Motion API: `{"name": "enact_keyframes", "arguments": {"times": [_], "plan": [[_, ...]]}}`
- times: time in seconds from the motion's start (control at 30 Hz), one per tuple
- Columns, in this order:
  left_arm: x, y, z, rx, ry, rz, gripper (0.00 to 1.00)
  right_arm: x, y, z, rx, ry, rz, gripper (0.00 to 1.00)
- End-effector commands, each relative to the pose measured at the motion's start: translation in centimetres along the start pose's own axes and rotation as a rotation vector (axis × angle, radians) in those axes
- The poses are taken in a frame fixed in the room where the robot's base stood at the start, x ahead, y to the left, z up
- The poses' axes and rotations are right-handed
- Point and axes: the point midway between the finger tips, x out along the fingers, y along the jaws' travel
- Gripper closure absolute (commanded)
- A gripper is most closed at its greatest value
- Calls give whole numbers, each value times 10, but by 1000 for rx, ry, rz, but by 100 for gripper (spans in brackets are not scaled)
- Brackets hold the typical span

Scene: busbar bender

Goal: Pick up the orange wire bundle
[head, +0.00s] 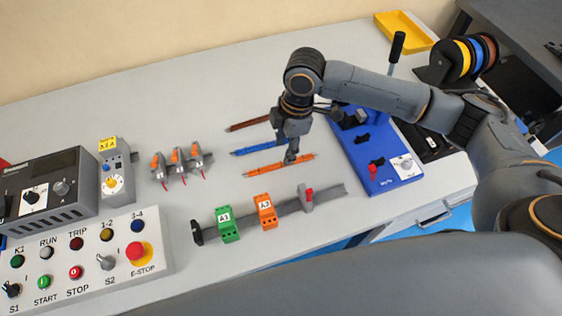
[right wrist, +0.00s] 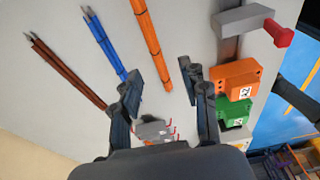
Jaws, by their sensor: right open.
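The orange wire bundle (head: 267,170) lies on the grey bench top in the head view, nearest the terminal rail of three bundles. In the right wrist view the orange bundle (right wrist: 152,40) runs from the top edge down to between the two spread fingers of my right gripper (right wrist: 162,83). The gripper is open, and clear space shows on both sides of the bundle. I cannot tell the exact height of the fingertips above it. My left gripper is not in view.
A blue wire bundle (head: 254,148) and a brown one (head: 248,123) lie behind. A rail with green (head: 228,226) and orange (head: 265,212) terminal blocks is in front. A blue bender base (head: 383,165) stands to the right. Red-tipped connectors (head: 183,163) lie to the left.

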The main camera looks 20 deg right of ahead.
Motion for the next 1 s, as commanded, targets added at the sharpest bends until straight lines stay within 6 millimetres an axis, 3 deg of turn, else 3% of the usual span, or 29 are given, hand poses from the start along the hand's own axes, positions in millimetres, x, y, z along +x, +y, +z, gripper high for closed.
{"name": "enact_keyframes", "arguments": {"times": [0.23,0.5,0.77,0.83,1.0], "plan": [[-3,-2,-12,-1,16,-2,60,19,1,2,0,-2,-3,56],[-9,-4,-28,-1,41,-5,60,56,4,5,-2,-2,-1,56],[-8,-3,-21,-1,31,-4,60,61,5,5,-2,-1,1,56],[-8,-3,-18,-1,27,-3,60,61,5,5,-1,-1,1,64],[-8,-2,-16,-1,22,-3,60,60,4,5,-1,-1,1,98]]}}
